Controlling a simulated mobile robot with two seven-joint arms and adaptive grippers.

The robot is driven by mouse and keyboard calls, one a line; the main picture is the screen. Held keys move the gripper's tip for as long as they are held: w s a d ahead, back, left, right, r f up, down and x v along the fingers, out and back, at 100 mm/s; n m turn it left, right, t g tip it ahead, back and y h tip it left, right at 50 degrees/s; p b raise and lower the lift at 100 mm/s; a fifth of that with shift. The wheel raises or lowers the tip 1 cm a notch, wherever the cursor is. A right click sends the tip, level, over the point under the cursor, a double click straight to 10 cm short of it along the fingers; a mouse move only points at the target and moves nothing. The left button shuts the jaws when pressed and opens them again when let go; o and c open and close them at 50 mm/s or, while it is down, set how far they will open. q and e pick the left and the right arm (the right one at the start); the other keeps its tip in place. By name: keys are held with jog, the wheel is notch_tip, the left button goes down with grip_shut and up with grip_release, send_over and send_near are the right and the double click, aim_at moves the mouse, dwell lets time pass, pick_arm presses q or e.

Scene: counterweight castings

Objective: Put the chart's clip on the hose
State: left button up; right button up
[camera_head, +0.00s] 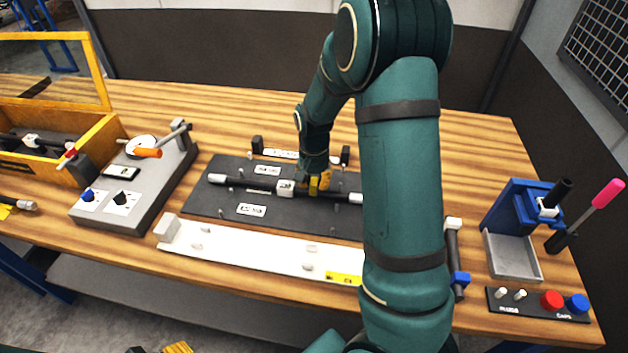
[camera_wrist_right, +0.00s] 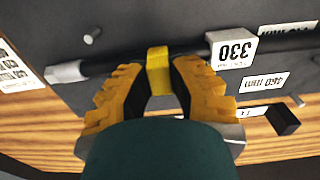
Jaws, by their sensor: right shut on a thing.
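A black hose (camera_head: 248,187) with a pale left end lies along a dark board (camera_head: 212,208). It also shows in the wrist view (camera_wrist_right: 108,62). The right gripper (camera_wrist_right: 158,88) is shut on a yellow clip (camera_wrist_right: 158,68) at the hose. I cannot tell whether the clip is fully seated. My left gripper (camera_head: 172,348) barely shows at the bottom edge.
A white strip (camera_head: 260,250) lies in front of the board. A grey control box (camera_head: 150,195) and wooden crate (camera_head: 113,128) stand left. The table's back is mostly clear.

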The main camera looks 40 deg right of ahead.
jog(key=shift+f+b, duration=0.45)
jog(key=shift+f, duration=0.35)
jog(key=o, duration=0.8)
jog(key=shift+r+p, duration=1.7)
jog(key=shift+r, duration=0.2)
jog(key=shift+r+p, duration=1.5)
jog(key=shift+r, duration=0.2)
jog(key=shift+s+a+f, duration=0.1)
